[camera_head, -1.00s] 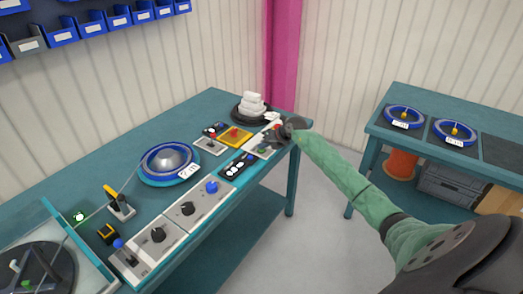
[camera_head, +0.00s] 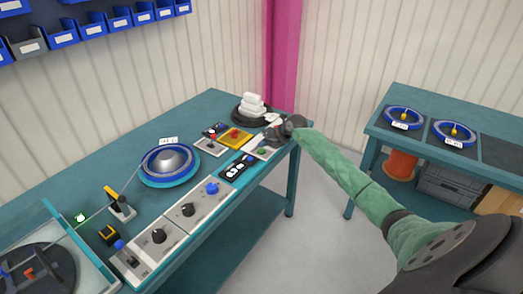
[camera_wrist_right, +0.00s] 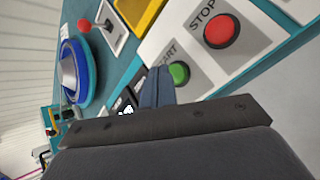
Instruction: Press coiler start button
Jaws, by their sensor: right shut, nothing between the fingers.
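The green START button (camera_wrist_right: 179,74) sits on a white panel plate in the right wrist view, and it also shows small in the head view (camera_head: 263,150). My right gripper (camera_wrist_right: 156,70) is shut and empty. Its fingertips appear just beside the green button, over the START lettering; I cannot tell whether they touch the plate. In the head view my right gripper (camera_head: 274,138) is over the far right end of the bench. The blue-rimmed coiler reel (camera_head: 170,162) lies on the bench, with a cable running from it to the left. My left gripper is out of view.
A red STOP button (camera_wrist_right: 222,30) is close to the green one. A yellow box with a red button (camera_head: 235,136), a black counter display (camera_head: 237,169) and a grey knob panel (camera_head: 186,212) are nearby. A second bench (camera_head: 385,127) stands at right.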

